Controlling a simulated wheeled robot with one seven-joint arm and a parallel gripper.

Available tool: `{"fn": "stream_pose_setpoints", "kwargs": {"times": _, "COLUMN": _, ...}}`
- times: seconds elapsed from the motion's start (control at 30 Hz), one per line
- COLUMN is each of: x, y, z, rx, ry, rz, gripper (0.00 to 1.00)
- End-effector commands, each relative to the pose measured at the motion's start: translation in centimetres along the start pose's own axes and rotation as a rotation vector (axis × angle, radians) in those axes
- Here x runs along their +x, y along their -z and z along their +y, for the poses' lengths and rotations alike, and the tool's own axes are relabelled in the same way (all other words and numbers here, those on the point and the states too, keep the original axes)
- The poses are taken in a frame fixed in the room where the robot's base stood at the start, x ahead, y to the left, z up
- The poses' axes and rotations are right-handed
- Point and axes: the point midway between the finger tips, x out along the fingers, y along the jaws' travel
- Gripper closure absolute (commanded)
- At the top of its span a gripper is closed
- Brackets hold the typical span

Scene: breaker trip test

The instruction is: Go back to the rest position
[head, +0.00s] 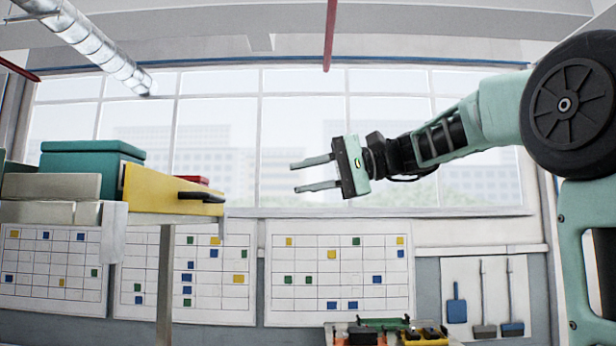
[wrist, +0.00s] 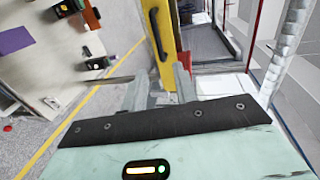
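My gripper (head: 294,177) is up in the air in front of the windows in the head view, at the end of my outstretched arm. Its two grey fingers point left and stand apart with nothing between them. In the wrist view the fingers of my gripper (wrist: 157,88) also stand apart and empty. A yellow panel (head: 165,189) with a dark handle (head: 201,197) is to the left of my fingertips in the head view, with a visible gap. The yellow panel also shows beyond the fingers in the wrist view (wrist: 159,35).
A teal box (head: 90,165) and grey blocks (head: 50,187) sit at the left, beside the yellow panel. Low at the front are a green-and-black item (head: 385,324) and other small parts. Wall charts (head: 340,270) and hanging tools (head: 483,300) are behind. The air around my gripper looks clear.

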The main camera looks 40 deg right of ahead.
Motion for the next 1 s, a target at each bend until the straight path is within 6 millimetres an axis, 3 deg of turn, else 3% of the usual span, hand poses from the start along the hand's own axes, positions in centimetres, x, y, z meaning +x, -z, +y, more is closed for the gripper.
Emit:
{"fn": "stream_pose_setpoints", "kwargs": {"times": 0.37, "x": 0.0, "y": 0.0, "z": 0.0, "rx": 0.000, "ry": 0.000, "rz": 0.000, "gripper": 0.71}}
{"fn": "stream_pose_setpoints", "kwargs": {"times": 0.47, "x": 1.8, "y": -0.5, "z": 1.6, "rx": 0.014, "ry": -0.040, "rz": -0.023, "gripper": 0.71}}
{"fn": "stream_pose_setpoints", "kwargs": {"times": 0.57, "x": 5.2, "y": -2.0, "z": 5.1, "rx": 0.032, "ry": -0.132, "rz": -0.071, "gripper": 0.71}}
{"fn": "stream_pose_setpoints", "kwargs": {"times": 0.67, "x": 9.4, "y": -4.7, "z": 10.1, "rx": 0.030, "ry": -0.272, "rz": -0.137, "gripper": 0.71}}
{"fn": "stream_pose_setpoints", "kwargs": {"times": 0.8, "x": 14.1, "y": -9.9, "z": 17.7, "rx": -0.033, "ry": -0.489, "rz": -0.249, "gripper": 0.71}}
{"fn": "stream_pose_setpoints", "kwargs": {"times": 1.0, "x": 16.8, "y": -18.9, "z": 29.0, "rx": -0.264, "ry": -0.797, "rz": -0.442, "gripper": 0.71}}
